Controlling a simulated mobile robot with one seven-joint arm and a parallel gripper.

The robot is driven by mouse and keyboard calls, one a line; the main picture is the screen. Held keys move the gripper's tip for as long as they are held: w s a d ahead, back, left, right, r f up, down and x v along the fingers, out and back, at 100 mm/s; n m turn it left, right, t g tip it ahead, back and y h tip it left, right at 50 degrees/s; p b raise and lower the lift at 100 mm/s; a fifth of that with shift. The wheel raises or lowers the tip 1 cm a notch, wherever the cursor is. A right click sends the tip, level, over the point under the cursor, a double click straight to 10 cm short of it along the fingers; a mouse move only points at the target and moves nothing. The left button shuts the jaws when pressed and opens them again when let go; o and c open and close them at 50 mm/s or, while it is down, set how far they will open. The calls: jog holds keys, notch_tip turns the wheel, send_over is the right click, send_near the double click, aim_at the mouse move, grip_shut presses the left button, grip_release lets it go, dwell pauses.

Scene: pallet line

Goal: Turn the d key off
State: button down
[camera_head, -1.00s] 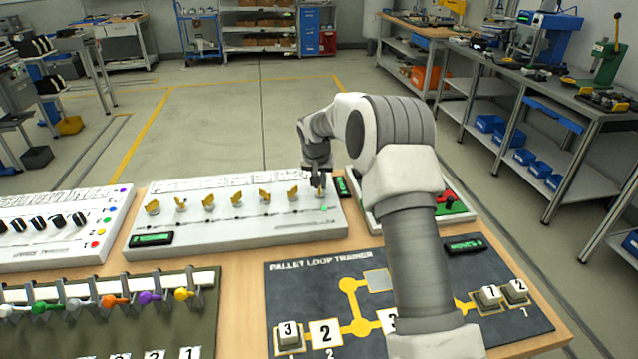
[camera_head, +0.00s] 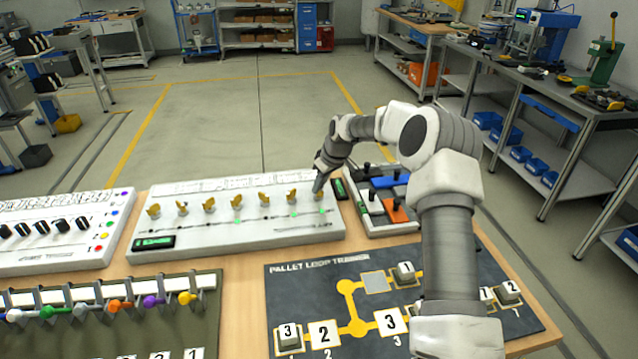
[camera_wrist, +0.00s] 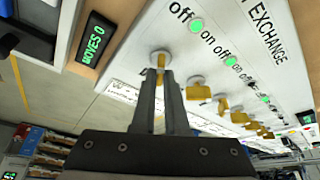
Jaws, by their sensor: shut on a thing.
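A white key panel (camera_head: 285,233) carries a row of several yellow keys with small lights below them. My gripper (camera_head: 318,187) is at the rightmost key (camera_head: 319,195), its wrist leaning. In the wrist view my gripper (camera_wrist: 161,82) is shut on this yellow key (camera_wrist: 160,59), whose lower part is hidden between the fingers. A green light (camera_wrist: 196,25) beside it is lit, with "off" printed nearby. The neighbouring key (camera_wrist: 198,91) stands free. Green lights also show under the middle key (camera_head: 237,222) and under another near the right. I cannot read which key is d.
A green display (camera_wrist: 97,38) reading "MOVES 0" is close beside the held key. A tray of coloured blocks (camera_head: 388,200) is right of the panel. A dark pallet board (camera_head: 300,275) lies in front, a knob panel (camera_head: 60,228) left.

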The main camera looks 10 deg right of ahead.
jog(key=shift+d+n+g+y, duration=0.1)
jog(key=shift+n+g+y, duration=0.2)
jog(key=shift+n, duration=0.8)
jog(key=c, duration=0.9)
grip_release()
jog(key=shift+c, duration=0.2)
jog(key=v, duration=1.7)
jog(key=shift+r, duration=0.2)
